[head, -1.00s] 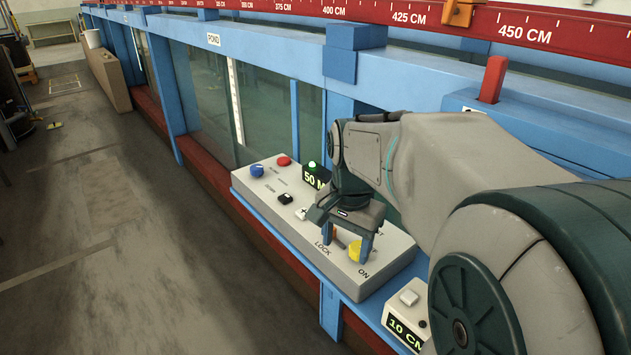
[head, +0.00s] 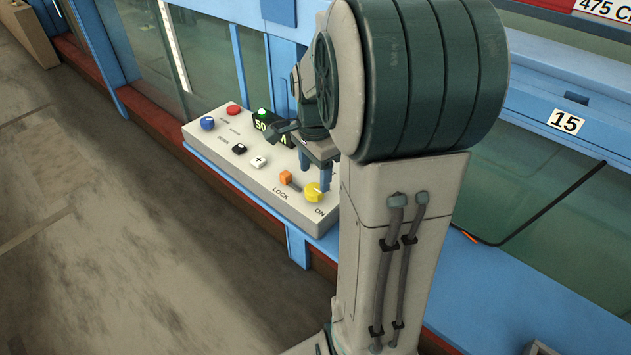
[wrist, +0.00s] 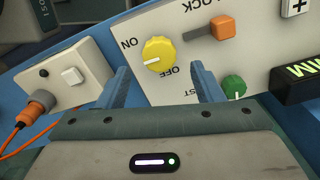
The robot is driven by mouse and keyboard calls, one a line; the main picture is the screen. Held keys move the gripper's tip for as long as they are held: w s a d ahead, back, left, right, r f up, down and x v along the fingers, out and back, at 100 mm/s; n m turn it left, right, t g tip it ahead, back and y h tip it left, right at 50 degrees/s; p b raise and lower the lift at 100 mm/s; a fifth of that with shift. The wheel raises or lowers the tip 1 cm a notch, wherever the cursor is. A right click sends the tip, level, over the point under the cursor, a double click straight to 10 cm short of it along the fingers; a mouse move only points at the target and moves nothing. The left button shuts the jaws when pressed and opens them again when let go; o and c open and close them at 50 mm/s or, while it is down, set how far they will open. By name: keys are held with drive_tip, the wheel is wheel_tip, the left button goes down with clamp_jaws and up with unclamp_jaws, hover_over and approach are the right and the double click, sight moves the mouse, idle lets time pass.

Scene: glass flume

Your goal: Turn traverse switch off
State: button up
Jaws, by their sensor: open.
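A yellow round knob (head: 314,192) sits at the near end of the sloped control panel (head: 205,142), with ON beside it. In the wrist view the yellow knob (wrist: 159,53) lies between ON and OFF, and its white mark points left, on the ON side. No label reading "traverse" is legible. My gripper (head: 315,174) is open just over the knob's end of the panel. In the wrist view the fingers of my gripper (wrist: 163,82) are wide apart and empty, with the knob ahead between them. I cannot tell whether a finger touches it.
An orange lever (head: 286,178) marked LOCK is close to the knob. A green knob (wrist: 233,87) is near my right finger in the wrist view. A blue knob (head: 207,123) and red button (head: 233,110) are farther along. A small white box (wrist: 76,80) with an orange cable is beside the panel.

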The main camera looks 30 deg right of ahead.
sight(315, 188)
drive_tip(key=shift+f, duration=2.05)
drive_tip(key=c, duration=1)
drive_tip(key=shift+o, duration=0.2)
